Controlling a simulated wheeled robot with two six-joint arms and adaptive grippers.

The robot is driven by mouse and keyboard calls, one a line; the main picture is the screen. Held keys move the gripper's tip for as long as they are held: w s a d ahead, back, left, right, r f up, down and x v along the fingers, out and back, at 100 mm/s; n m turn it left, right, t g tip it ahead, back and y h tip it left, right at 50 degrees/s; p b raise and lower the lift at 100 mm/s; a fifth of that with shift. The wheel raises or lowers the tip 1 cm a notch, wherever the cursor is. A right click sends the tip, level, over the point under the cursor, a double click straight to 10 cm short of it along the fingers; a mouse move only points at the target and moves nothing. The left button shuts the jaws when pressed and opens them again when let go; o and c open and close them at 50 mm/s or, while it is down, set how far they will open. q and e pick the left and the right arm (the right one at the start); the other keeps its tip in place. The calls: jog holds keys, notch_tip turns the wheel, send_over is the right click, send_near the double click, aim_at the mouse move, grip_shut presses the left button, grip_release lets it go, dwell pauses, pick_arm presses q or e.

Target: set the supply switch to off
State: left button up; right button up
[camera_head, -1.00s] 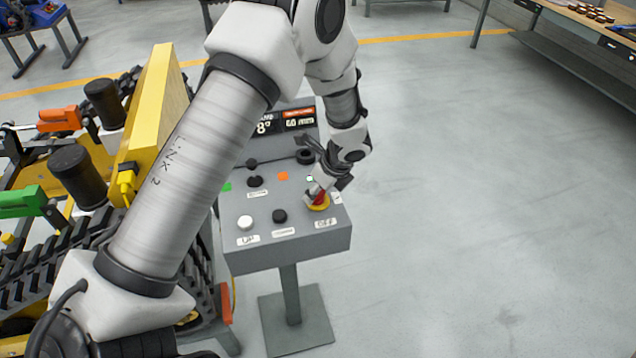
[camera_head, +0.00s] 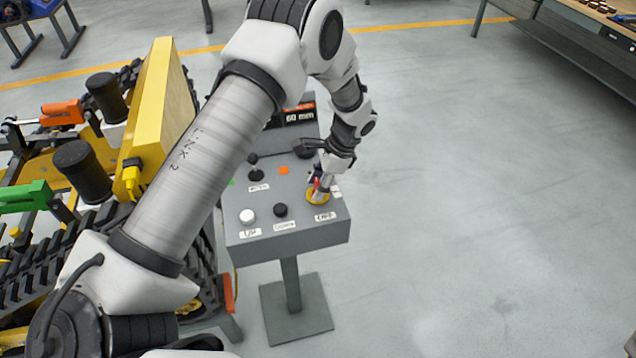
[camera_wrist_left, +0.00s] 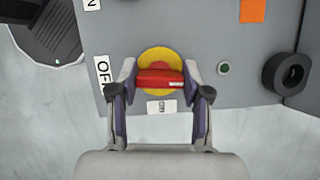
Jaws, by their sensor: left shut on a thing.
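The supply switch is a red bar handle (camera_wrist_left: 160,80) on a round yellow plate (camera_wrist_left: 160,58), at the front right of the grey control panel. In the head view the yellow plate (camera_head: 317,197) shows under the fingers. My left gripper (camera_head: 321,185) reaches down from above and is shut on the red handle, a finger at each end in the wrist view. There the handle lies crosswise, its left end towards the OFF label (camera_wrist_left: 103,70), with a white mark near its right end. A second label (camera_wrist_left: 160,107), apparently ON, sits below the plate. My right gripper is not in view.
The panel (camera_head: 300,230) stands on a post. It also bears a white button (camera_head: 247,216), a black button (camera_head: 280,210), a black lever (camera_head: 256,172) and an orange square (camera_head: 283,170). Yellow tracked machinery (camera_head: 150,120) stands left; the floor at right is clear.

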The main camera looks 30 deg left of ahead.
pick_arm(q)
jog(key=shift+s+f+n+g, duration=0.15)
jog(key=shift+n+g, duration=0.15)
jog(key=shift+n, duration=0.3)
jog(key=o, duration=1.2)
jog(key=shift+c, duration=0.2)
jog(key=v, duration=1.2)
jog(key=shift+a, duration=0.2)
